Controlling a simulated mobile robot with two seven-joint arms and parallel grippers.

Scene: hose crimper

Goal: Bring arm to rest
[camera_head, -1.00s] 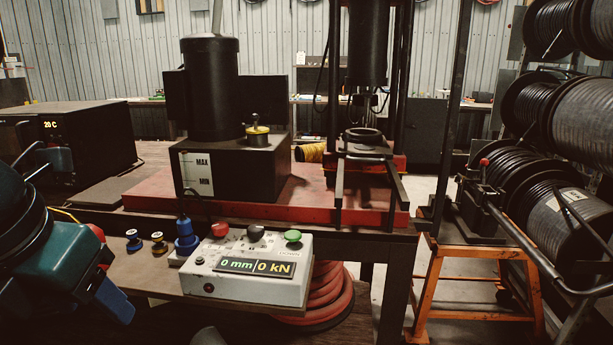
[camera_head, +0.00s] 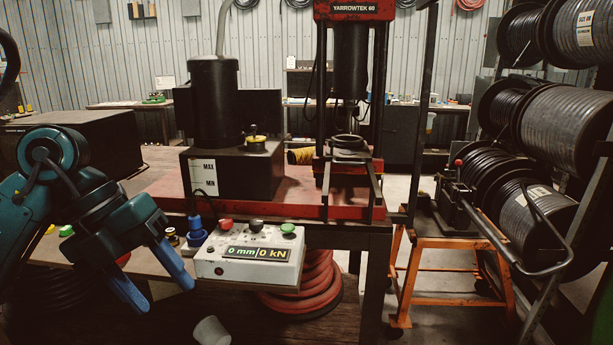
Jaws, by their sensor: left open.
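My left gripper (camera_head: 150,278) is at the lower left, a teal-green body with two blue fingers. The fingers are apart with nothing between them, pointing down and right. It hangs left of the grey control box (camera_head: 248,268), apart from it. The box shows "0 mm" and "0 kN" and has red (camera_head: 226,224), black (camera_head: 257,225) and green (camera_head: 288,229) buttons on top. My right gripper is out of view.
The red-framed press (camera_head: 349,12) stands behind the box beside a black pump tank (camera_head: 240,172). A red coiled hose (camera_head: 305,290) and a light cup (camera_head: 211,331) sit below. An orange stand (camera_head: 455,270) and hose reels (camera_head: 570,110) fill the right.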

